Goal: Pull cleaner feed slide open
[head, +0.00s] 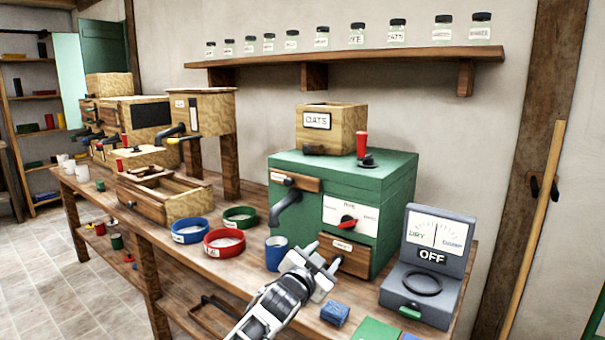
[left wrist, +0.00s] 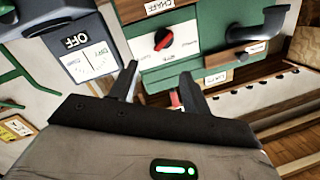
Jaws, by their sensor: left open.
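The green cleaner box (head: 327,205) stands on the bench with a wooden hopper labelled OATS (head: 331,128) on top. A wooden slide with a small label and dark knob (head: 297,182) sits high on its front, flush-looking, above the dark spout (head: 286,207). In the left wrist view, rotated, the slide (left wrist: 247,60) is right of the fingers. My left gripper (head: 318,272) is open and empty, low in front of the box near the chaff drawer (head: 343,257); its spread fingers also show in the wrist view (left wrist: 160,88). My right gripper is out of view.
A grey meter reading OFF (head: 431,257) stands at the right. A blue cup (head: 276,252), red bowl (head: 224,242), blue bowl (head: 190,230) and green bowl (head: 239,216) crowd the bench left of the gripper. A blue block (head: 335,314) lies near the front edge.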

